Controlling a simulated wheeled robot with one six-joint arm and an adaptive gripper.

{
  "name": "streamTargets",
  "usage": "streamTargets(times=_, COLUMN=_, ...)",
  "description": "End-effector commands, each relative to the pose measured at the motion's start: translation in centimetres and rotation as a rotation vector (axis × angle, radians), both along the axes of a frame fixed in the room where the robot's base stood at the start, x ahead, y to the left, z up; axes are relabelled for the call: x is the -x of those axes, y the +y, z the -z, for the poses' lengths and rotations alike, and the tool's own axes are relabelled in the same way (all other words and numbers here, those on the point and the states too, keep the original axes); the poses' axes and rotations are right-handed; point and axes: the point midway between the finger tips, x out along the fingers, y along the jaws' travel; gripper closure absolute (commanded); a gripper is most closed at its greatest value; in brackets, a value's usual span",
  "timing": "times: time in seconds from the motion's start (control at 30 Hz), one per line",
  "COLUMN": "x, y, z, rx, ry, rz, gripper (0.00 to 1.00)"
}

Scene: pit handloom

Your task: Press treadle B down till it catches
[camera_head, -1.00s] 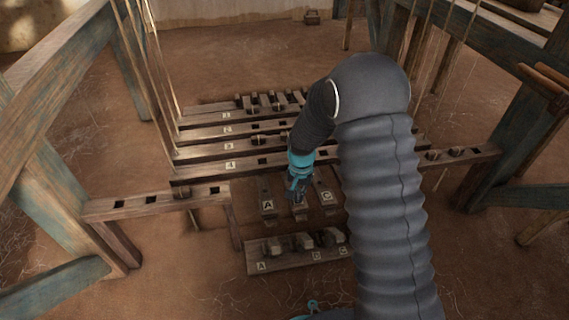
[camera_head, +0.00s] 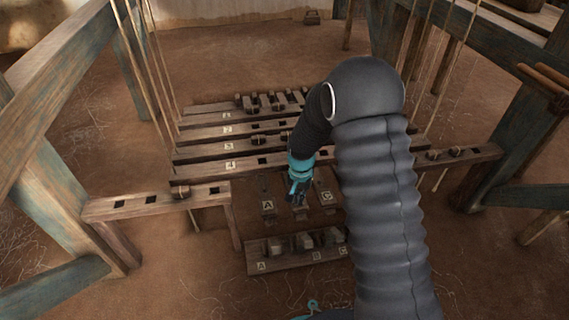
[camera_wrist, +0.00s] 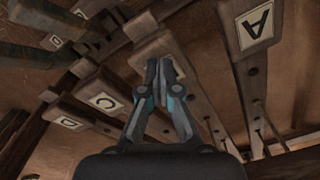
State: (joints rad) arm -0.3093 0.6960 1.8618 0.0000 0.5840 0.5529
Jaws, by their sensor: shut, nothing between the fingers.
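Treadle A (camera_head: 267,206) and treadle C (camera_head: 327,198) lie on either side of my gripper (camera_head: 298,200) in the head view. Treadle B (camera_head: 301,213) is between them, mostly hidden under my gripper. In the wrist view, my gripper (camera_wrist: 164,66) is shut and empty, with its fingertips over the end of the middle treadle (camera_wrist: 158,47). The fingers hide its label there. Treadle A (camera_wrist: 253,35) and treadle C (camera_wrist: 100,104) show on either side. I cannot tell whether the fingertips touch treadle B or whether it has caught.
A low labelled rail (camera_head: 285,262) with blocks stands in front of the treadles. Numbered bars (camera_head: 205,168) lie behind them. A side beam (camera_head: 155,203) and heavy frame posts (camera_head: 65,195) stand left; cords (camera_head: 160,75) hang above. Bare floor (camera_head: 180,285) is free at front left.

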Motion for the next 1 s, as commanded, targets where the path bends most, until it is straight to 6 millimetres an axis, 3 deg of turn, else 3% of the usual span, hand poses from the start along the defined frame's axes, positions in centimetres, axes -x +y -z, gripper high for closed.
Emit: streamTargets(times=1.0, x=0.0, y=0.0, z=5.3, rx=0.0, ry=0.0, rz=0.0, gripper=1.0)
